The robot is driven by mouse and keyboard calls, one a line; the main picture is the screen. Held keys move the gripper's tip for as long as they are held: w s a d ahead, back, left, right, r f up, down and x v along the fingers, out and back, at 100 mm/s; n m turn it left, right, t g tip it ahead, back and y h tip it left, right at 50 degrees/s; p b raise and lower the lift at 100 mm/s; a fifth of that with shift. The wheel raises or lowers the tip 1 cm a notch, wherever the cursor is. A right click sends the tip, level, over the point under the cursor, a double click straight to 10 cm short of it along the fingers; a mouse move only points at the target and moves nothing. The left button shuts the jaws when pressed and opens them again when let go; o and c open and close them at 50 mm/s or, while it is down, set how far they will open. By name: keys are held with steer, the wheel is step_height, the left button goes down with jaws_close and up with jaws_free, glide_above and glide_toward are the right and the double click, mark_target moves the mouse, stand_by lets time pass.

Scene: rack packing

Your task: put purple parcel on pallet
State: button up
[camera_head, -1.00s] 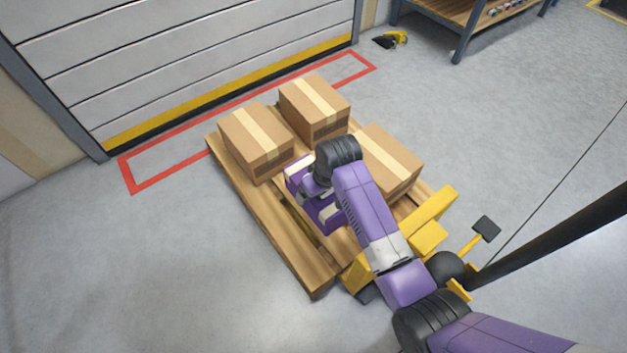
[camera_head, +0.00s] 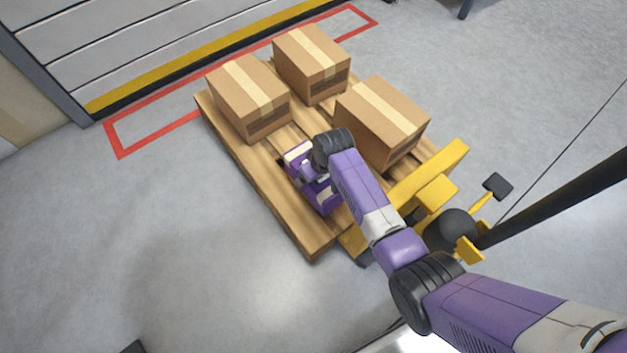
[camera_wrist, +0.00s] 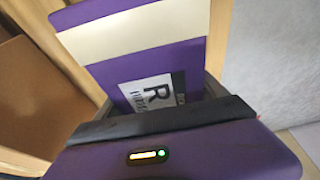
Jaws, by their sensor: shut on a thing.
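The purple parcel (camera_head: 298,152) has a cream band and shows partly behind my gripper in the head view. It lies over the near, empty part of the wooden pallet (camera_head: 262,182). My gripper (camera_head: 308,174) is shut on it from above. In the wrist view the parcel (camera_wrist: 140,60) fills the upper middle, with its cream band and a white label with a large R close to the gripper's dark jaw edge. The parcel's underside is hidden, so I cannot tell whether it touches the boards.
Three brown cardboard boxes stand on the pallet: one at left (camera_head: 250,98), one at the back (camera_head: 312,65), one at right (camera_head: 383,122). A yellow pallet jack (camera_head: 437,190) sits at the pallet's right end. Grey floor is clear at left.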

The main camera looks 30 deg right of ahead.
mark_target(319, 192)
steer(key=shift+f+b, duration=0.75)
steer(key=shift+f, duration=0.9)
steer(key=shift+f, duration=0.15)
steer(key=o, duration=1.9)
steer(key=shift+o, duration=0.2)
steer(key=p+v, duration=0.7)
steer(key=v, duration=0.5)
